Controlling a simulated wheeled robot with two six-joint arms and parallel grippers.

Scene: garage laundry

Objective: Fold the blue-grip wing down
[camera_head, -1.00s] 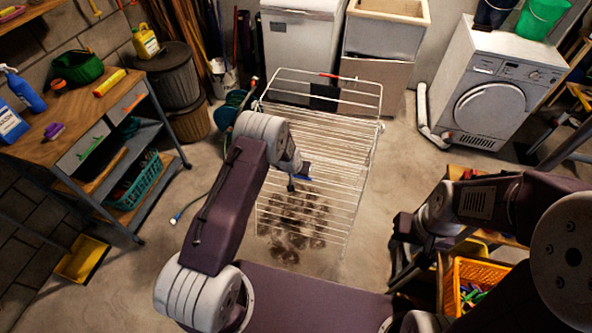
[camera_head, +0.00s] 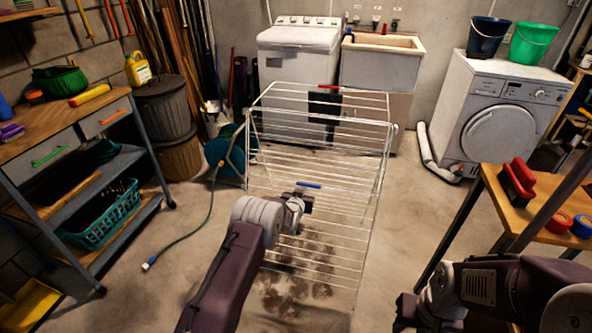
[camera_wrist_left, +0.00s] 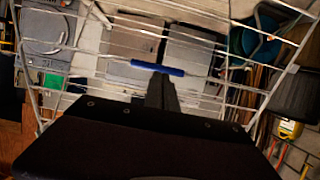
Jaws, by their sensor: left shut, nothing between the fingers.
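A white wire drying rack (camera_head: 345,262) stands in the middle of the floor in the head view. Its blue grip (camera_head: 308,185) is on a near rail, and a red grip (camera_head: 328,87) is on the far rail. My left gripper (camera_head: 302,193) is shut and empty, right at the blue grip on its near side. In the left wrist view the shut fingers (camera_wrist_left: 161,88) point at the blue grip (camera_wrist_left: 157,68); I cannot tell whether they touch it. My right gripper (camera_head: 405,312) is low at the right, dark, and its fingers are not clear.
A workbench (camera_head: 65,140) stands at the left and a wooden table (camera_head: 535,215) at the right, near my right arm. A white washer (camera_head: 300,55), a sink (camera_head: 383,60) and a front-loading machine (camera_head: 500,110) stand behind. A hose (camera_head: 190,235) lies left of the rack.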

